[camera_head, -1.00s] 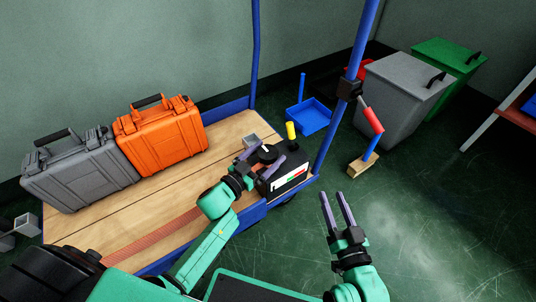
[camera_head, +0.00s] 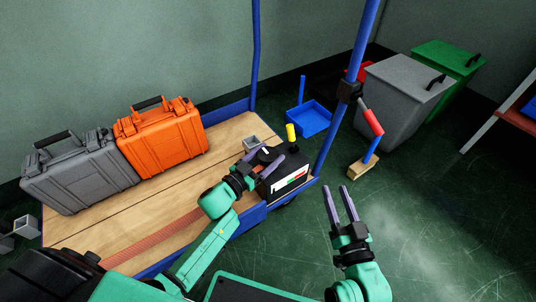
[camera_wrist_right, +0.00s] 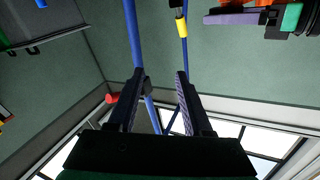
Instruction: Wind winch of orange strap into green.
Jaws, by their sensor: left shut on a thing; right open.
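The winch (camera_head: 273,187) is a black box at the right front corner of the flat cart, with a dark round knob on top. Its front has a white panel (camera_head: 291,181) with red and green bands; I cannot make out a pointer. My left gripper (camera_head: 270,153) is shut on the winch knob, whose far side is partly hidden by the fingers. The orange strap (camera_head: 160,236) lies flat across the wooden deck, partly covered by my left arm. My right gripper (camera_head: 336,188) is open and empty over the floor, right of the cart; its fingers also show apart in the right wrist view (camera_wrist_right: 156,75).
An orange case (camera_head: 165,137) and a grey case (camera_head: 78,177) stand on the deck (camera_head: 150,205). A blue post (camera_head: 345,110) rises by the winch. A yellow cylinder (camera_head: 291,132) and blue tray (camera_head: 308,118) are behind it. Grey (camera_head: 400,95) and green bins (camera_head: 448,60) stand right.

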